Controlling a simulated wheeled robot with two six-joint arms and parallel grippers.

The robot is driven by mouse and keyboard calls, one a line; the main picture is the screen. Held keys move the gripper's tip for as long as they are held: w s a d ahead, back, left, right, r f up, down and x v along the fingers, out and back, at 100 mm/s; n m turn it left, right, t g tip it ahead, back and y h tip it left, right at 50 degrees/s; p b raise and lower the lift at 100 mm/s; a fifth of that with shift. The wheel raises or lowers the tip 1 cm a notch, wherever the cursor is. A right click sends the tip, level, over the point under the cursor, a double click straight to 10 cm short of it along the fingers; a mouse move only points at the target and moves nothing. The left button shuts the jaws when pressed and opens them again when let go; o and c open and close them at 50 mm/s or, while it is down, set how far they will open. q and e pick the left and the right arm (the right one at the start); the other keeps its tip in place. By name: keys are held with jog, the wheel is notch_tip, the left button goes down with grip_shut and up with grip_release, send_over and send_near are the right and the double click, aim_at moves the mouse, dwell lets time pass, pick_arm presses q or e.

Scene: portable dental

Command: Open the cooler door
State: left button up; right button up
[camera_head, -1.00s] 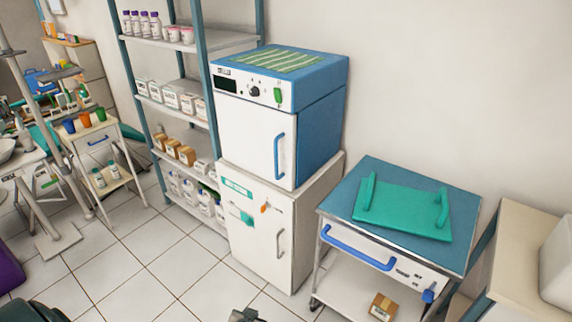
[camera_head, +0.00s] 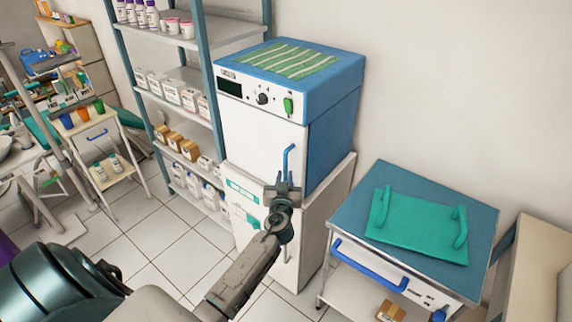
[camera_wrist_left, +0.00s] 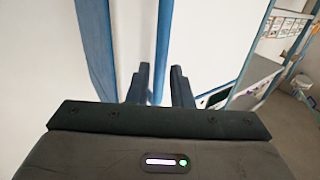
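A blue-and-white cabinet (camera_head: 335,120) with a control panel stands on a white lower cabinet (camera_head: 318,215). Its white front door (camera_head: 250,140) looks shut and carries a vertical blue handle (camera_head: 288,160). I cannot tell from the labels which cabinet is the cooler. My left gripper (camera_head: 283,184) is at the lower end of the blue handle and hides part of it. In the left wrist view the handle (camera_wrist_left: 163,40) runs between the two fingers of the left gripper (camera_wrist_left: 160,72), which look apart. My right gripper is out of view.
A shelf rack (camera_head: 205,60) with bottles and boxes stands just left of the cabinets. A blue-topped cart (camera_head: 350,215) with a green tray (camera_head: 410,235) stands to the right. Tiled floor (camera_head: 150,255) is open in front.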

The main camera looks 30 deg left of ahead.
aim_at(285, 170)
pick_arm(q)
jog(key=shift+p+x, duration=0.45)
jog(key=shift+x, duration=1.9)
jog(key=shift+f, duration=0.1)
grip_shut()
